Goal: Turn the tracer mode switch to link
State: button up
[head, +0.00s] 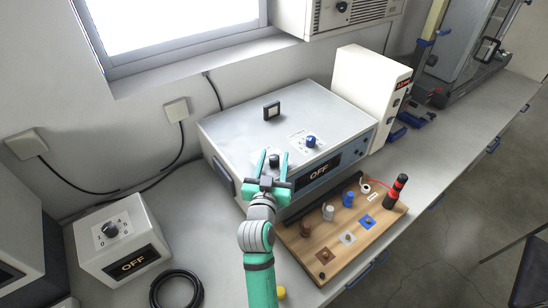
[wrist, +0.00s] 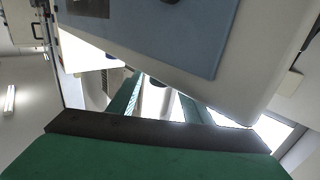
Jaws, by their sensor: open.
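A large light-grey unit (head: 240,130) with a blue front and an "OFF" display (head: 318,173) stands on the bench. On its top are a blue knob (head: 311,141) on a white label plate and a black knob (head: 274,160). A smaller grey box (head: 122,240) at left has a black dial (head: 110,229) and its own "OFF" display. The labels are too small to tell which is the tracer mode switch. My green gripper (head: 275,161) is open over the large unit's near edge, with the black knob showing between its fingers. The wrist view shows both fingers (wrist: 160,104) apart; contact is unclear.
A wooden board (head: 325,240) with several small posts, coloured pads and a red-black probe (head: 396,190) lies in front of the unit. A coiled black cable (head: 177,290) lies at front left. A tall white device (head: 365,90) stands behind right.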

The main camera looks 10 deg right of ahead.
jog(key=shift+w+d, duration=0.25)
jog(key=shift+w, duration=0.3)
jog(key=c, duration=1.1)
jog(key=shift+o, duration=0.2)
jog(key=shift+a+m+g+h, duration=0.1)
jog(key=shift+m+g+h, duration=0.35)
jog(key=shift+h, duration=0.25)
jog(key=m+g+h, duration=0.4)
jog(key=h, duration=0.1)
jog(key=shift+w+a+m+h, duration=0.1)
jog(key=shift+m+h, duration=0.2)
jog(key=shift+m, duration=0.05)
jog(key=m+g+h, duration=0.1)
jog(key=m+g, duration=0.1)
jog(key=g, duration=0.1)
jog(key=m+g+h, duration=0.2)
jog(key=g, duration=0.1)
jog(key=shift+m+g+h, duration=0.4)
jog(key=shift+m+g, duration=0.6)
jog(key=shift+g, duration=0.55)
jog(key=shift+f, duration=0.1)
